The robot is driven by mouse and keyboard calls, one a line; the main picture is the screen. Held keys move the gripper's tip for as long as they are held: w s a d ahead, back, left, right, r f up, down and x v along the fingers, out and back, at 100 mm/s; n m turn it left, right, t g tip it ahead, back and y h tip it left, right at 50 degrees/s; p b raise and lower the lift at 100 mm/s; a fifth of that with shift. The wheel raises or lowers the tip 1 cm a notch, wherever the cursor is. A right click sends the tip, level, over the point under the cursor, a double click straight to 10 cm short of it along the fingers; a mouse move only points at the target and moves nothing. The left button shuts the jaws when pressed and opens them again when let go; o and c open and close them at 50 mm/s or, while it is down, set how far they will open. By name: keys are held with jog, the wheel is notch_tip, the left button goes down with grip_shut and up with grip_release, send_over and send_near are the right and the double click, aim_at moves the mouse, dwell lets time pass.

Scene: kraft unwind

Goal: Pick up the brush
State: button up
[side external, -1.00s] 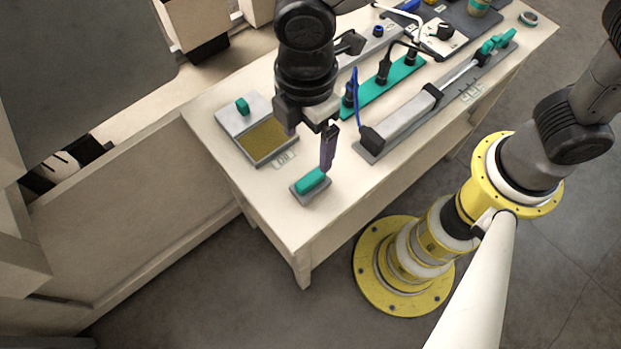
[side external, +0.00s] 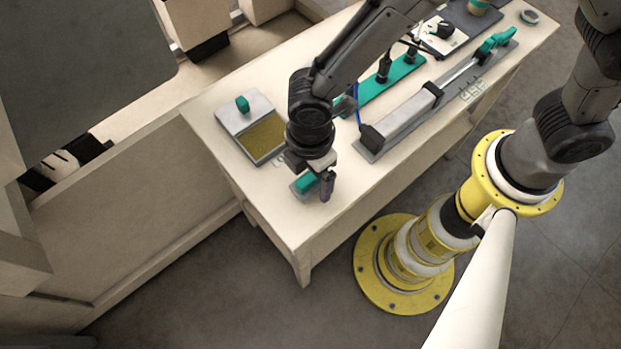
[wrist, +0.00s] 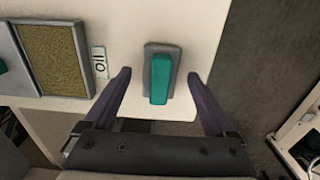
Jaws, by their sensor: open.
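The brush has a teal handle on a grey block (side external: 304,183) and lies near the table's front corner, partly hidden by my gripper in the side view. In the wrist view the brush (wrist: 160,78) lies lengthwise between and ahead of my two fingers. My gripper (wrist: 160,85) is open, with one dark purple finger on each side of the brush and clear space between. In the side view my gripper (side external: 318,187) is over the brush, pointing down. Whether the fingers reach table height cannot be told.
A teal strip (side external: 382,92) and a long grey cylinder unit (side external: 408,118) lie to the right. The table edge (side external: 300,243) is close by.

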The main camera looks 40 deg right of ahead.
aim_at(310, 177)
grip_shut()
dwell(0.5)
jog(key=shift+r, duration=0.4)
notch_tip(310, 177, up, 2)
jog(key=shift+r, duration=0.1)
jog(key=s+d+r, duration=0.9)
jog(key=d+r, duration=0.1)
jog(key=shift+d, duration=0.4)
